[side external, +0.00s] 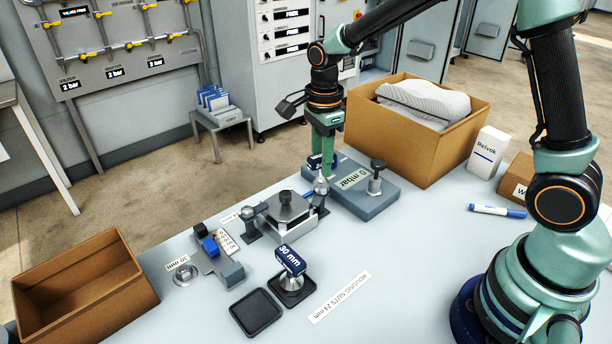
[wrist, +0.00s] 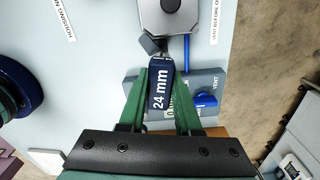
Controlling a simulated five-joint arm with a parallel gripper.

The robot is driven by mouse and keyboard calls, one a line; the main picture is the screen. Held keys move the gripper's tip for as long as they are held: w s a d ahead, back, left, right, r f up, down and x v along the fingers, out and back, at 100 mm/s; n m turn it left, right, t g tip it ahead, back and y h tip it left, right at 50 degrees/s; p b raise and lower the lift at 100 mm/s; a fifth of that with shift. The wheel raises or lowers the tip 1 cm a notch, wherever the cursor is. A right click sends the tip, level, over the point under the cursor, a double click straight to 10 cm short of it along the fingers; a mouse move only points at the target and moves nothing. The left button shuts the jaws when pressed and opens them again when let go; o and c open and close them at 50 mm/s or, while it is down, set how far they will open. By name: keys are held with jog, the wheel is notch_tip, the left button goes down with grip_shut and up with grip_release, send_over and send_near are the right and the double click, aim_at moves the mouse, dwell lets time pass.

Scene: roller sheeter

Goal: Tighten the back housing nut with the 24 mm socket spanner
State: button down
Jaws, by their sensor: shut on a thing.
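My gripper (side external: 322,166) is shut on the dark blue handle of the 24 mm socket spanner (wrist: 159,88). In the wrist view my green fingers (wrist: 160,100) flank the handle. The spanner's grey socket end (wrist: 152,44) points to the near edge of the grey housing (wrist: 168,15). In the side view the housing (side external: 290,222) has a black knob on top and a post at each side. The spanner end is at the back-right post (side external: 320,203). The back nut is hidden there; I cannot tell whether the socket is seated on it.
The 30 mm spanner (side external: 290,262) stands on a black tray; another black tray (side external: 257,312) is empty. Cardboard boxes (side external: 85,290) (side external: 420,150) stand left and back right.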

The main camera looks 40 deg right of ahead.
jog(key=m, duration=0.3)
jog(key=shift+m, duration=0.3)
dwell(0.3)
jog(key=shift+m, duration=1.4)
jog(key=shift+n, duration=0.5)
jog(key=shift+r, duration=0.2)
